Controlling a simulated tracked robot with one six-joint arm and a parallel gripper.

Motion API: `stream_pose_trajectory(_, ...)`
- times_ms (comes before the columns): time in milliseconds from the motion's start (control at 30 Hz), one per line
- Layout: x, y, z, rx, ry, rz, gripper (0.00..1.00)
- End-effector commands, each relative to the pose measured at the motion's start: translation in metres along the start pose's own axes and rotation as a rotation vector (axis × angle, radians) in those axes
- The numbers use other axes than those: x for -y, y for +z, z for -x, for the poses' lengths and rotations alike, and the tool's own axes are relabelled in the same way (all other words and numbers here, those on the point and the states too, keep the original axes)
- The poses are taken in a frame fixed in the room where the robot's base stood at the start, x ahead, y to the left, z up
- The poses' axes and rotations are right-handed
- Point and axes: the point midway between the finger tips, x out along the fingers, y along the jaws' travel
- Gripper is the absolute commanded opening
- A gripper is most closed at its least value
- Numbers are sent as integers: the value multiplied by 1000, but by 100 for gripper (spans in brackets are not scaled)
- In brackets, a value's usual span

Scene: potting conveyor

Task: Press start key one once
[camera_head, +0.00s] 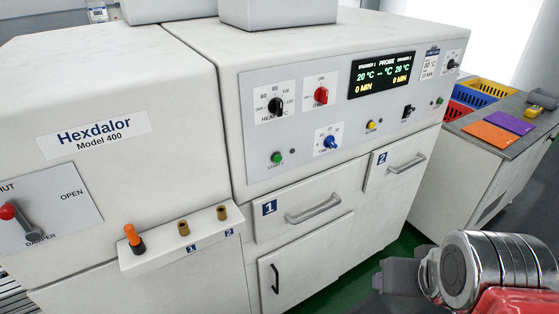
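Start key one is probably the green button (277,157) at the lower left of the control panel; the small label under it is hard to read. A second green button (439,101) sits at the panel's far right. My gripper (392,276) shows at the lower right as a grey part beyond the silver wrist. It is well right of and below the left green button, touching nothing that I can see. Its fingers are not clear enough to tell open from shut.
The panel also carries a black knob (275,107), a red knob (321,95), a blue knob (330,142), a yellow button (371,126) and a lit display (382,75). Drawer handles (314,208) stick out below. A peg shelf (175,241) juts out at left.

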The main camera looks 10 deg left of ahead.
Motion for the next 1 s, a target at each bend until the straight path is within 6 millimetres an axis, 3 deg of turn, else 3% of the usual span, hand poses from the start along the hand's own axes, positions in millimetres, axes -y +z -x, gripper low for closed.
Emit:
stream_pose_trajectory(700, 0, 0, 0, 0, 0, 0, 0)
stream_pose_trajectory(1000, 0, 0, 0, 0, 0, 0, 0)
